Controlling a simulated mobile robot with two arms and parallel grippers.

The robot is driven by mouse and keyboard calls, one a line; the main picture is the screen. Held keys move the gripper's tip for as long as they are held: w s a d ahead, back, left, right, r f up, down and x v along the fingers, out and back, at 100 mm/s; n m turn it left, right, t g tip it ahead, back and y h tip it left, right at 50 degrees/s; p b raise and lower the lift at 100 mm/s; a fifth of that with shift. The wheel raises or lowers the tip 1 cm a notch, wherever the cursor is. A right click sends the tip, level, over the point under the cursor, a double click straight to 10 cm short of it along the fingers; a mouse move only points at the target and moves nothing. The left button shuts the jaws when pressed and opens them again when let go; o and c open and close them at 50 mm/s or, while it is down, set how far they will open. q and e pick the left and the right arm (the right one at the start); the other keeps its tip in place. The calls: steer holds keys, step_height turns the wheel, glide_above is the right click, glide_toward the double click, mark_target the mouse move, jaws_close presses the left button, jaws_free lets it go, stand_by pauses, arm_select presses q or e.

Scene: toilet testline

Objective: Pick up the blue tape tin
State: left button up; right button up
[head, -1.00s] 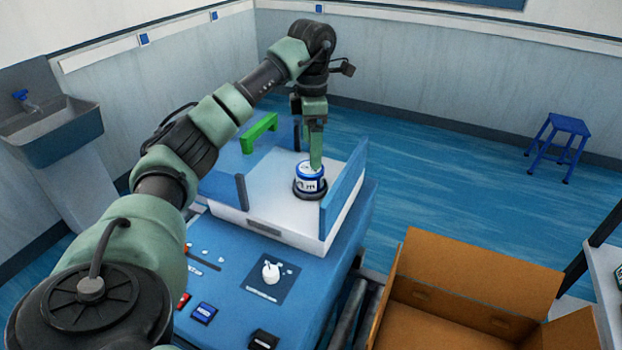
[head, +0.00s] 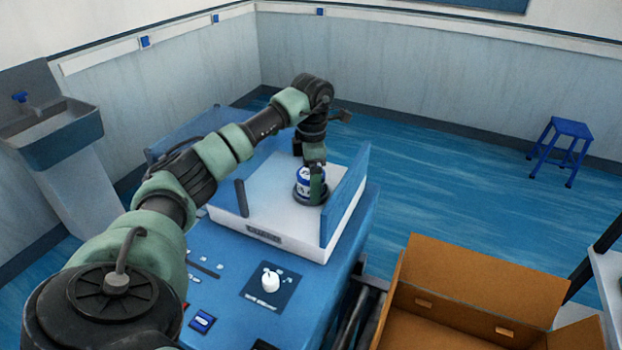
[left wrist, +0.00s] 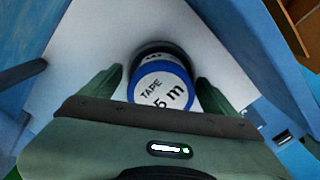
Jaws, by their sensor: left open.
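The blue tape tin (head: 305,178) is a blue and white round tin. It sits upright on a dark round base (head: 302,197) on the white top of the blue machine. In the left wrist view the tin (left wrist: 162,92) shows its white label reading "TAPE" and "5 m". My left gripper (head: 312,190) points down at the tin and hides part of it in the head view. In the left wrist view the open fingers (left wrist: 160,88) stand on either side of the tin, with a gap visible at each side. My right gripper is not in view.
Blue upright panels (head: 345,195) flank the white top (head: 275,215). A white knob (head: 270,280) is on the machine's front. An open cardboard box (head: 480,285) stands at the lower right. A blue stool (head: 560,150) and a sink (head: 50,130) are farther off.

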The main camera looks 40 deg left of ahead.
arm_select(q)
steer(key=shift+d, duration=0.1)
steer(key=c, duration=1.8)
steer(key=shift+r, duration=0.2)
